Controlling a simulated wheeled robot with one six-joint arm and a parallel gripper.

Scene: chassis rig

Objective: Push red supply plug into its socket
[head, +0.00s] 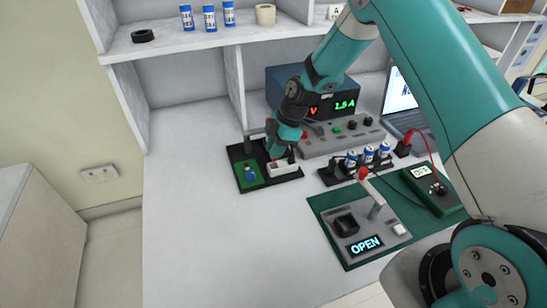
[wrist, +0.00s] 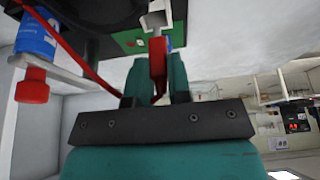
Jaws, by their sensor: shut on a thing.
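My gripper (head: 277,154) is at the black tray (head: 242,184) on the bench, just over its white block (head: 284,168). In the wrist view my gripper (wrist: 157,82) is shut on the red supply plug (wrist: 158,54). A red wire (wrist: 85,68) runs from the plug off to the upper left. The plug's free end points at a white socket (wrist: 156,17) beside a green board (wrist: 128,40). The plug lines up roughly with the socket's opening, with its tip right at the edge. I cannot tell whether it has entered. In the head view my gripper hides the plug.
A power supply (head: 285,84) and a grey control panel (head: 345,137) stand behind. A rack of blue cells (head: 369,155) and a green mat (head: 335,220) with a switch unit reading OPEN lie to the right. A meter (head: 428,186) stands beyond. The bench front left is clear.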

